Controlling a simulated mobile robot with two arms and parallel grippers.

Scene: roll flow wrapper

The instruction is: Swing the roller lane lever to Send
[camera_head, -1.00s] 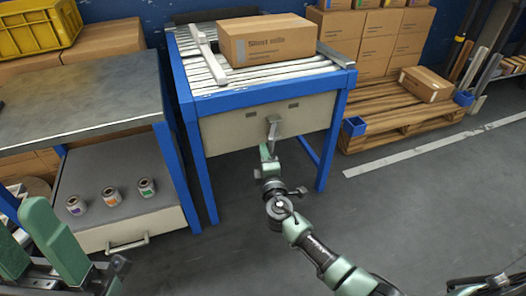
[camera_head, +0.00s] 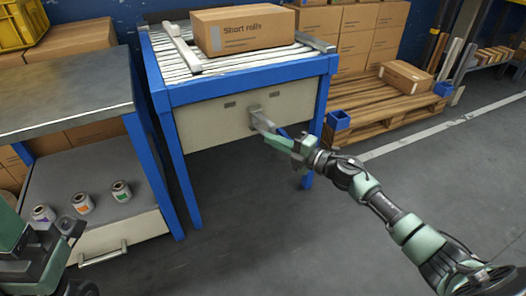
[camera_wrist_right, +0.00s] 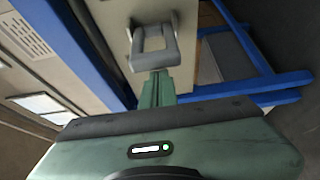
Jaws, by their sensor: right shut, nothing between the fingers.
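The roller lane (camera_head: 250,75) is a blue-framed table with rollers. Its grey lever (camera_head: 262,121) sits on the cream front panel, its handle slanting down to the right. Two small dark plates are on the panel either side of the lever pivot; their text is too small to read. My right gripper (camera_head: 272,138) is shut and empty, its green fingertips at the lever handle. In the right wrist view the lever's loop handle (camera_wrist_right: 154,57) is right at the tips of the shut fingers (camera_wrist_right: 156,82); contact is unclear. My left arm's green parts show at the lower left; its jaw state is unclear.
A carton (camera_head: 243,30) labelled "Short rolls" lies on the rollers. A workbench (camera_head: 65,95) with small rolls on its lower shelf stands at left. A pallet (camera_head: 375,110) with a carton is at right. The floor in front is clear.

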